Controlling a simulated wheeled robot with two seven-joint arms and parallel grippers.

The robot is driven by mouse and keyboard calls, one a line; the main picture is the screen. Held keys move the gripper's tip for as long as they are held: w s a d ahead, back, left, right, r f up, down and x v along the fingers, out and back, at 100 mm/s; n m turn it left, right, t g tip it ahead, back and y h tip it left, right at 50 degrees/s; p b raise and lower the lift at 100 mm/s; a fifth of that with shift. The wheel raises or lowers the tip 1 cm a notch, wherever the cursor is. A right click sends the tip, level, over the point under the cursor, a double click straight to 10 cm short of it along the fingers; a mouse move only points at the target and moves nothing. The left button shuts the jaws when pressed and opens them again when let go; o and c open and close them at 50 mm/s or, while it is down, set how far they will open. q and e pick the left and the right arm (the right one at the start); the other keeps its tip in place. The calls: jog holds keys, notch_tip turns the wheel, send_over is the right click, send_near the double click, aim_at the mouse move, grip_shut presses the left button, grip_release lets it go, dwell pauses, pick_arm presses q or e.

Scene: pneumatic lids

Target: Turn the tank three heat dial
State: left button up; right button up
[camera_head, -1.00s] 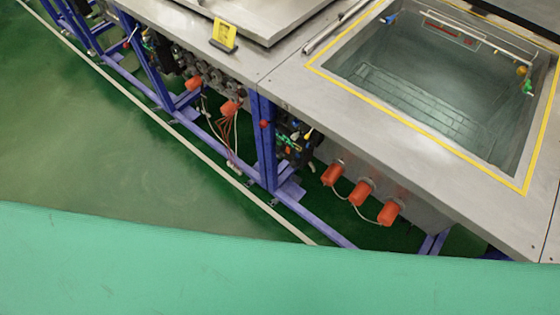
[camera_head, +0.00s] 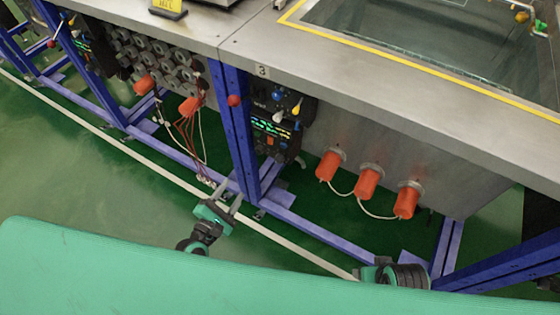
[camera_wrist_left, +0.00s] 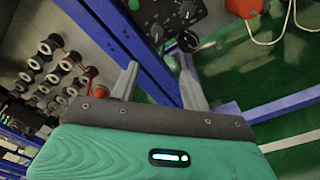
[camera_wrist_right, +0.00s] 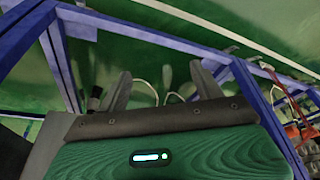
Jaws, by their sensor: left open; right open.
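Tank three (camera_head: 390,80) has a steel rim with a small "3" label (camera_head: 262,71) at its front left corner. Its dark control panel (camera_head: 272,125) hangs under the rim, right of a blue post. The panel shows lit displays and small knobs. In the left wrist view, the panel (camera_wrist_left: 170,12) carries black dials (camera_wrist_left: 188,41); which one sets heat, I cannot tell. My left gripper (camera_head: 228,194) is open and empty, below and left of the panel. My right arm shows at the lower right; its gripper (camera_wrist_right: 160,85) is open and empty in the right wrist view.
Several orange connectors (camera_head: 366,183) with a white cable project from the tank's front. Blue frame posts (camera_head: 234,130) and low rails stand around the panel. Hanging cables (camera_head: 190,135) and round fittings lie left of the post. The green floor in front is clear.

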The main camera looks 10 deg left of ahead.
aim_at(258, 152)
pick_arm(q)
jog(key=shift+n, duration=0.6)
jog(key=x, duration=0.4)
jog(key=r+x, duration=0.1)
jog(key=x, duration=0.9)
jog(key=shift+d+r, duration=0.25)
jog(key=shift+d, duration=0.05)
jog(key=c, duration=1)
